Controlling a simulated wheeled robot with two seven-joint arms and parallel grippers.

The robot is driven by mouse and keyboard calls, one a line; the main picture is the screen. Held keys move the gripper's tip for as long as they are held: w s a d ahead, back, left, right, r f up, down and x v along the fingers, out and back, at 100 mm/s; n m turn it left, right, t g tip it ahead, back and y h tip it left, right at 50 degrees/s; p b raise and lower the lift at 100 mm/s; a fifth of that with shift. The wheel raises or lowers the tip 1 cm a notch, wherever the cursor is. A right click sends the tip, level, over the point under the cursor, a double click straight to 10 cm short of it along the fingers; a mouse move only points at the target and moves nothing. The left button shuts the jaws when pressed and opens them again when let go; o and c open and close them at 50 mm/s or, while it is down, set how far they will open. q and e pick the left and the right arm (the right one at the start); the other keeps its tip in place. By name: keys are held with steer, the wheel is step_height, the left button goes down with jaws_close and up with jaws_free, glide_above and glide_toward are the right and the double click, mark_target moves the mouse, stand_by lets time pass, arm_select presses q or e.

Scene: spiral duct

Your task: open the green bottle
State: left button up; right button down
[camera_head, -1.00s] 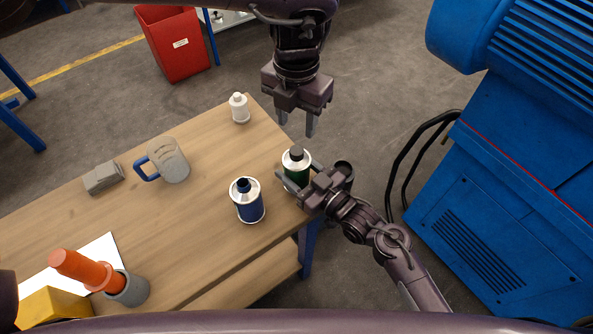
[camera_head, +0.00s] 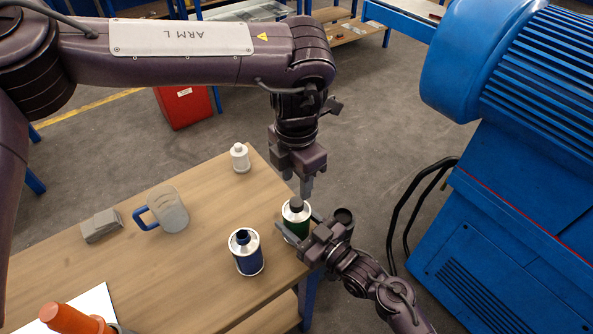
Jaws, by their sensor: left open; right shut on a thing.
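The green bottle (camera_head: 299,226) stands upright near the right edge of the wooden table. It has a silver shoulder and a dark cap (camera_head: 296,204). My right gripper (camera_head: 297,232) comes in from the lower right and is shut around the bottle's body, hiding part of it. My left gripper (camera_head: 299,186) points down from above with its jaws open. Its fingertips are close above the cap, at its back side in the picture; I cannot tell whether they touch it.
A blue bottle (camera_head: 248,257) stands just left of the green one. A white bottle (camera_head: 240,158), a mug with a blue handle (camera_head: 168,212), a grey block (camera_head: 101,225) and an orange object (camera_head: 70,318) are further left. A large blue machine (camera_head: 500,210) stands at the right.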

mark_target(296, 201)
arm_select(q)
step_height(296, 201, down, 6)
stand_by(0.4)
